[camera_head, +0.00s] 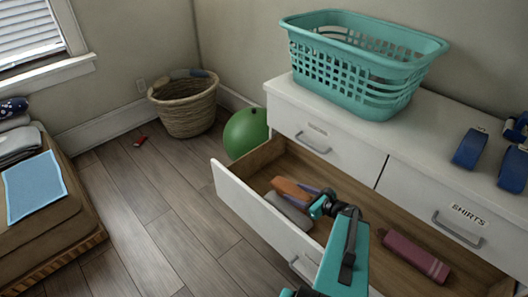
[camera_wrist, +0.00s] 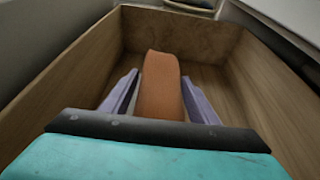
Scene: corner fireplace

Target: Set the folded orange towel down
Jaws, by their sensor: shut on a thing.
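The folded orange towel (camera_head: 290,189) is inside the open drawer (camera_head: 258,209), toward its left end. In the wrist view the towel (camera_wrist: 160,88) stands upright between the two purple fingers of my gripper (camera_wrist: 160,80), which are shut on it. In the head view my gripper (camera_head: 306,191) reaches down into the drawer, and my arm hides part of the drawer. I cannot tell whether the towel's lower edge touches the drawer floor.
A grey folded cloth (camera_head: 289,211) lies beside the towel, near the drawer front. A maroon roll (camera_head: 414,256) lies farther right in the drawer. A teal basket (camera_head: 360,85) stands on the dresser top (camera_head: 432,108). A green ball (camera_head: 245,132) is behind the drawer's left end.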

